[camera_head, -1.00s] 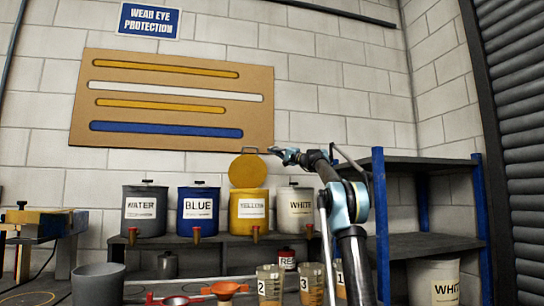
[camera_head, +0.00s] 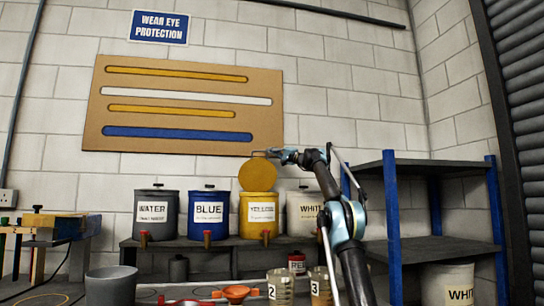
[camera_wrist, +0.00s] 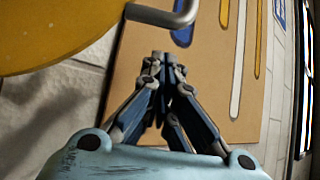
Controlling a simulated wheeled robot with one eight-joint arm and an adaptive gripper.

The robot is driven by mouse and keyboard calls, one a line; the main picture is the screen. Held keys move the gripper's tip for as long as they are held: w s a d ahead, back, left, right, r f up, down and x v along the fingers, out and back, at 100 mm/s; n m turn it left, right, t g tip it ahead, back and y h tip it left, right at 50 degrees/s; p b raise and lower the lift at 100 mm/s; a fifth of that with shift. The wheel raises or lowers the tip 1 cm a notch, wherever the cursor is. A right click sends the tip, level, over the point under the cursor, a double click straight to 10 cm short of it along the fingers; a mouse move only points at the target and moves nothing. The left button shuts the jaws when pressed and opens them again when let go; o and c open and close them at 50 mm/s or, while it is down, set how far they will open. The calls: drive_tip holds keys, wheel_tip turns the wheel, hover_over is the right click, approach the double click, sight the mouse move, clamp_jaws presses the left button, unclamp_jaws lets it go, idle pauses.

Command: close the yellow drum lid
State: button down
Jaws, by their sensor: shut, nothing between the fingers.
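The yellow drum (camera_head: 259,215) stands on the shelf between the blue and white drums. Its round yellow lid (camera_head: 257,174) stands raised, upright above the drum's rim. In the wrist view the lid (camera_wrist: 50,30) fills the upper left, with its grey handle (camera_wrist: 165,16) sticking out at its edge. My gripper (camera_head: 268,153) is at the top of the lid in the head view, its fingers shut and empty. In the wrist view the closed fingertips (camera_wrist: 162,58) are just below the handle; I cannot tell if they touch anything.
The grey water drum (camera_head: 155,216), blue drum (camera_head: 208,215) and white drum (camera_head: 303,213) stand in the same row. A board with coloured stripes (camera_head: 185,84) hangs on the wall behind. A blue-posted shelf (camera_head: 440,245) is at the right. Cups and an orange funnel (camera_head: 235,292) are in front.

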drive_tip(key=shift+s+d+f, duration=0.1)
drive_tip(key=shift+s+f, duration=0.35)
drive_tip(key=shift+s, duration=0.35)
drive_tip(key=shift+s+f, duration=0.45)
drive_tip(key=shift+s, duration=0.35)
